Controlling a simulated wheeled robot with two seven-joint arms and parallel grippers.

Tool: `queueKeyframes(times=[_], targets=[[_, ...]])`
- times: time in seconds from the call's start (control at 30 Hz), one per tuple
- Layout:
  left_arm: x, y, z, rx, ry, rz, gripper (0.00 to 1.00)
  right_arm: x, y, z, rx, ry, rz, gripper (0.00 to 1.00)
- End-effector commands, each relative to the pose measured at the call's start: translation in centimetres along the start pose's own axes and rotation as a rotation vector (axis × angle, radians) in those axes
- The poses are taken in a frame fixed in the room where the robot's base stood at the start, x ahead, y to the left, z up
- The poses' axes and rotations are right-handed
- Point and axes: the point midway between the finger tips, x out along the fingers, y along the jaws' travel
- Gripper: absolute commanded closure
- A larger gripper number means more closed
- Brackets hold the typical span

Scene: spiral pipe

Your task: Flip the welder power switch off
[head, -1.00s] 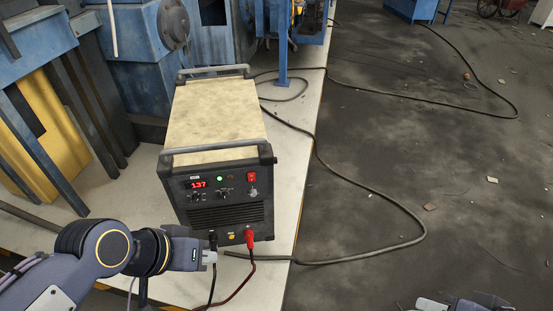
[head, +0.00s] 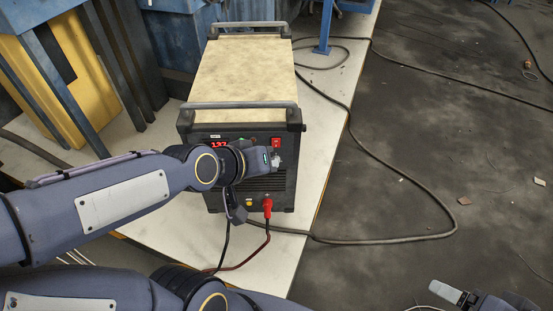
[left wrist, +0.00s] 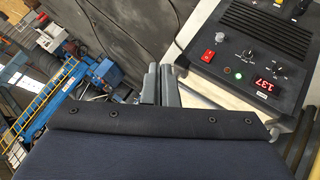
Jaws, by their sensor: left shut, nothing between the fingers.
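The welder (head: 243,72) is a box with a beige top and a dark front panel. Its red power switch (head: 276,142) is at the panel's upper right, just above my left gripper (head: 275,160). In the left wrist view the red switch (left wrist: 208,56) is right of the shut, empty left gripper fingers (left wrist: 160,85), with a visible gap in that picture. The red display (left wrist: 264,87) and green light (left wrist: 238,74) are lit. My left arm hides part of the panel in the head view. My right gripper (head: 452,294) is at the bottom right, far from the welder, its jaws unclear.
A red cable plug (head: 267,206) and dark cables hang from the lower panel. A handle bar (head: 240,105) crosses the top front edge. Blue machinery and a yellow block (head: 45,95) stand behind and left. The dark floor (head: 430,130) at right is mostly open.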

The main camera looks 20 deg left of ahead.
Motion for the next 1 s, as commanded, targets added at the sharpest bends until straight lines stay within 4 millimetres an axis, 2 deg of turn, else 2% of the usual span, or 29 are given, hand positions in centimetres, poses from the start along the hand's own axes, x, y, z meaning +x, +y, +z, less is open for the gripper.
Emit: queueKeyframes(times=[0.03, 0.1, 0.3, 0.43, 0.53, 0.7, 0.83, 1.0], targets=[[4.6, -1.5, 0.8, -0.060, 0.053, 0.018, 1.00, 3.1, 1.4, 1.6, 0.000, 0.000, 0.000, 0.22], [8.5, -1.9, 0.0, -0.153, 0.157, 0.058, 1.00, 5.0, 2.3, 2.6, 0.000, -0.001, 0.000, 0.22], [18.1, -4.7, -0.6, -0.446, 0.451, 0.191, 1.00, 10.5, 4.8, 5.3, 0.000, 0.000, 0.000, 0.22], [22.6, -7.8, 0.5, -0.641, 0.643, 0.280, 1.00, 13.9, 6.4, 7.0, 0.000, 0.000, 0.000, 0.22], [24.7, -10.4, 1.8, -0.767, 0.780, 0.336, 1.00, 16.0, 7.3, 8.1, 0.000, 0.000, 0.000, 0.22], [26.1, -13.6, 3.9, -0.902, 0.957, 0.402, 1.00, 18.2, 8.3, 9.2, 0.000, 0.000, 0.000, 0.22], [26.1, -14.7, 4.6, -0.944, 1.027, 0.428, 1.00, 18.7, 8.6, 9.4, 0.000, 0.000, 0.000, 0.22], [25.8, -14.8, 4.6, -0.952, 1.048, 0.437, 1.00, 18.6, 8.5, 9.4, 0.000, 0.000, 0.000, 0.22]])
